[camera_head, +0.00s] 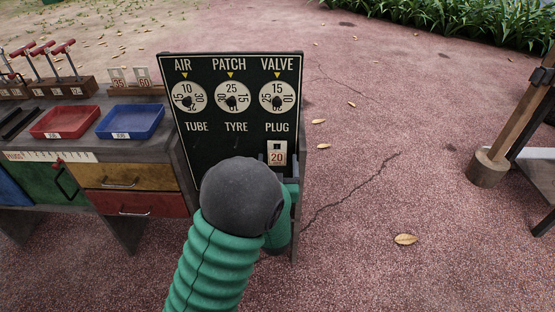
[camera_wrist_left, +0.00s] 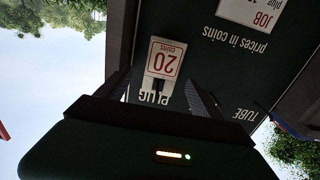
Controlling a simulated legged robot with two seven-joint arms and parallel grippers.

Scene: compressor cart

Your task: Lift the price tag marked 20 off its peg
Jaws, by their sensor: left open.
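The price tag marked 20 (camera_head: 277,157) is a small white card with red figures. It is at the lower right of the black price board (camera_head: 235,75), below the word PLUG. In the left wrist view the tag (camera_wrist_left: 165,60) appears upside down, with a dark peg-like piece (camera_wrist_left: 158,88) at its edge by the word PLUG. My left gripper (camera_wrist_left: 162,88) is open, its dark fingers on either side of the tag's PLUG end; I cannot tell whether they touch it. In the head view my arm hides most of the gripper and the board's lower part.
Left of the board a workbench carries a red tray (camera_head: 66,121), a blue tray (camera_head: 131,120) and two more tags on a wooden stand (camera_head: 134,91). Three dials sit on the board. The paving (camera_head: 400,150) to the right is open up to a wooden post (camera_head: 488,168).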

